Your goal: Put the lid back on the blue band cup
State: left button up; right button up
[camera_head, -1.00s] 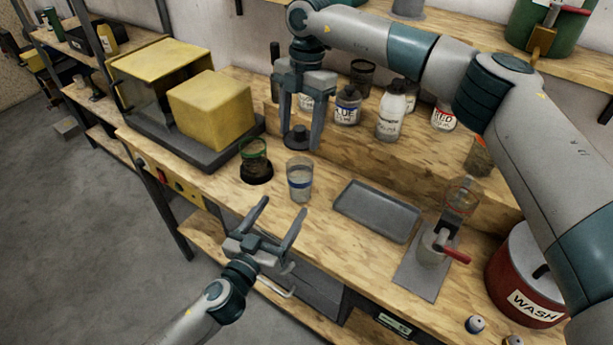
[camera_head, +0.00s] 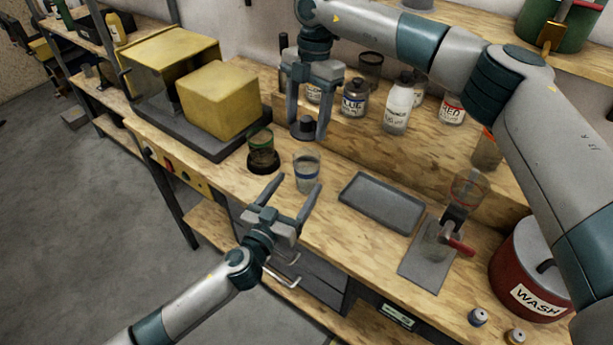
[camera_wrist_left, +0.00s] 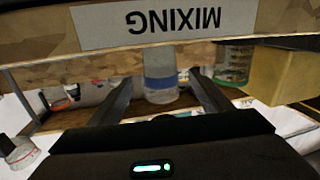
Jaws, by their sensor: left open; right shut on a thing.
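The blue band cup (camera_head: 307,176), clear with a blue stripe, stands upright near the front edge of the bench. My left gripper (camera_head: 295,196) is open just in front of it. In the left wrist view the cup (camera_wrist_left: 160,82) appears between the spread fingers, and contact cannot be told. My right gripper (camera_head: 306,125) is shut on a dark round lid (camera_head: 303,133) with a knob, held up behind the cup. No lid covers the cup.
A green-banded cup (camera_head: 262,152) stands left of the blue band cup, and a grey tray (camera_head: 382,202) lies to its right. Several bottles, including a blue-labelled one (camera_head: 354,100), stand on the raised shelf behind. A yellow block (camera_head: 219,104) is at the left.

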aim_at(311, 163)
pick_arm(q)
jog(key=shift+x, duration=3.5)
jog(key=shift+c, duration=0.2)
jog(key=c, duration=1.5)
jog(key=shift+c, duration=0.2)
pick_arm(e)
jog(key=shift+f, duration=2.5)
